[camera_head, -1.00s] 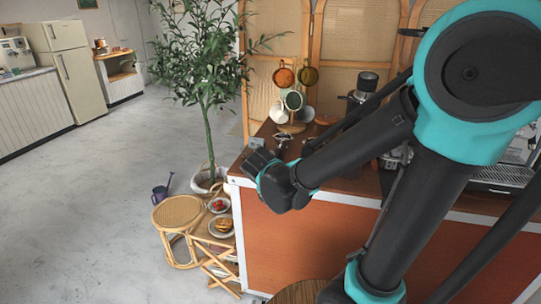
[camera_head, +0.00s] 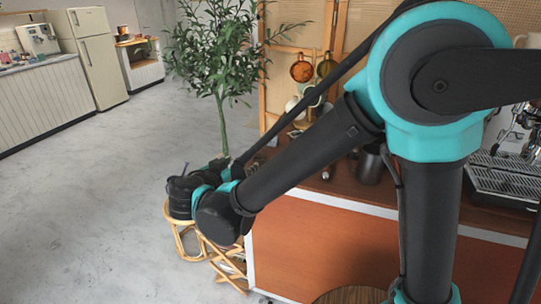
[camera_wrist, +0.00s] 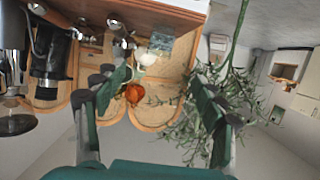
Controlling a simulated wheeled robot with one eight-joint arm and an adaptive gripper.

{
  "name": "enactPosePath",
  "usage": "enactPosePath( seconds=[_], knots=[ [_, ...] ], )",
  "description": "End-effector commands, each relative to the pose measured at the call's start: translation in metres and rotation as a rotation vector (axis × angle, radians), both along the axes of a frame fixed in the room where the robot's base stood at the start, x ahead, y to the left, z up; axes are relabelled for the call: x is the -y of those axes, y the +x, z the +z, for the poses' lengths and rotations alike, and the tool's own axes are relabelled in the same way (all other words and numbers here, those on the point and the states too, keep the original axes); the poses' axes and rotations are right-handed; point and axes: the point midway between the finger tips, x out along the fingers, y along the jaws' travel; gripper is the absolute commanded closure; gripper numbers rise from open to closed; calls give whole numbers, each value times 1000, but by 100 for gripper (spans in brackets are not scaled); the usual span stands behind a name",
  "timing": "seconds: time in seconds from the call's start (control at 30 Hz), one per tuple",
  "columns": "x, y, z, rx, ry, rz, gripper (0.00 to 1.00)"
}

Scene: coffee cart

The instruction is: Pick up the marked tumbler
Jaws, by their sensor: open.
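A clear, pale glass tumbler (camera_wrist: 161,41) stands near the counter's corner in the wrist view, which is turned upside down. It is small there, and I cannot make out a mark on it. My gripper (camera_wrist: 158,88) is open and empty, its two teal and black fingers spread wide on either side of the view. The tumbler shows beyond and between the fingers, apart from them. In the head view my arm reaches down to the left and its end is in front of the rattan stool; the tumbler cannot be made out clearly there.
A wooden counter (camera_head: 330,245) fills the right. Hanging cups, one orange (camera_wrist: 133,94), and a white cup (camera_wrist: 147,57) are close to the tumbler. A leafy plant (camera_head: 215,60) stands beside the counter. A coffee machine (camera_head: 510,165) is at the right. The floor at left is clear.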

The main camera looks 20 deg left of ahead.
Motion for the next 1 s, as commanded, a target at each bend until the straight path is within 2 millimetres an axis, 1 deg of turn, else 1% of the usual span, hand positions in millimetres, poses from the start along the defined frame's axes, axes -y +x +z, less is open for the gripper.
enactPosePath(
  seconds=[0.13,0.5,0.6,0.7,0.87,1.0],
  knots=[
    [2,20,-6,2,2,-4,30],
    [8,90,-28,1,0,-4,30],
    [9,103,-32,1,0,-3,30],
    [9,111,-34,1,0,-2,30],
    [9,117,-36,1,1,-1,30],
    [10,129,-41,0,0,-3,30]
  ],
)
